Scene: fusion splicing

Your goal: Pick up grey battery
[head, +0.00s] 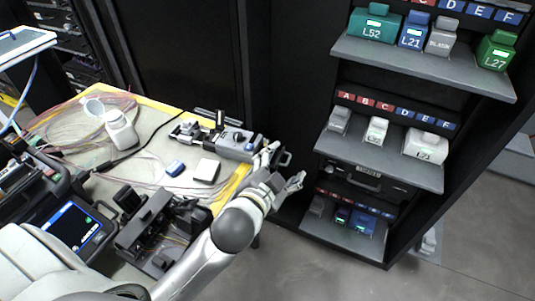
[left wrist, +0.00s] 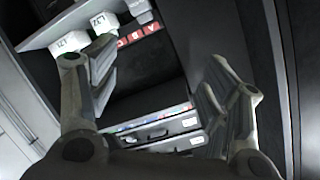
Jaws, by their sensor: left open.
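Grey blocks that look like batteries stand in the cabinet on the right. I cannot tell which the task means. My left gripper (head: 287,169) is open and empty, in front of and left of the cabinet, apart from all batteries. In the left wrist view its spread fingers (left wrist: 156,98) have nothing between them. My right gripper is not in view.
Green batteries (head: 374,24) and a blue one (head: 413,30) share the top shelf. A white battery (head: 426,145) is on the middle shelf (head: 400,170). The workbench (head: 150,155) at left holds tools, cables and a white bottle (head: 121,130). The floor before the cabinet is clear.

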